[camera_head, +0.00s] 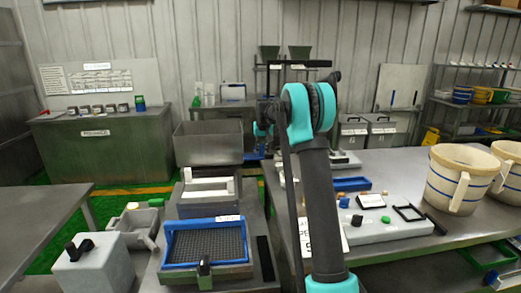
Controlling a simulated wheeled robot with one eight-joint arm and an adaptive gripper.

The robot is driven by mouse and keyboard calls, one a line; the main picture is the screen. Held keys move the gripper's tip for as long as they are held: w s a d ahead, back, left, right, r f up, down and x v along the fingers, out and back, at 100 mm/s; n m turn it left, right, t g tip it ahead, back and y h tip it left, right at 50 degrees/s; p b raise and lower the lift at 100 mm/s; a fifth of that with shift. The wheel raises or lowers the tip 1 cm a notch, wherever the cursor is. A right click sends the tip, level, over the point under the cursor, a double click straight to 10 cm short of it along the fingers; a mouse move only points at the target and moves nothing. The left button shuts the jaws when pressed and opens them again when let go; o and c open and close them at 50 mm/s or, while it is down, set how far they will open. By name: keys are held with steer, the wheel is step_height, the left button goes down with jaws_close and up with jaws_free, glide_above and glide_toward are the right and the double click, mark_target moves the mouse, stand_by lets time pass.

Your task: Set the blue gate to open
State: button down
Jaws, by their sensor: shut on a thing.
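My arm rises from the bottom centre to a teal elbow, and its far part reaches away toward the machine behind. My gripper (263,150) is small and mostly hidden at that far end. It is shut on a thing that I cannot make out. No part in view can be surely told as the blue gate; my arm covers much of the machine behind it. A blue frame (165,246) around a dark mesh tray stands in front at left, with a dark green handle (204,268) at its front edge. My gripper is well away from this frame.
Two dark green hoppers (269,52) stand behind. A grey bin (208,148) is left of my arm. On the right table (400,172) are a control box (385,222), a blue tray (351,184) and two large cream buckets (455,185). A grey box with a black knob (90,264) stands at front left.

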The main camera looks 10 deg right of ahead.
steer(key=d, duration=0.5)
steer(key=shift+d, duration=0.4)
steer(key=c, duration=1.4)
jaws_free()
steer(key=shift+d, duration=0.15)
steer(key=v, duration=1.2)
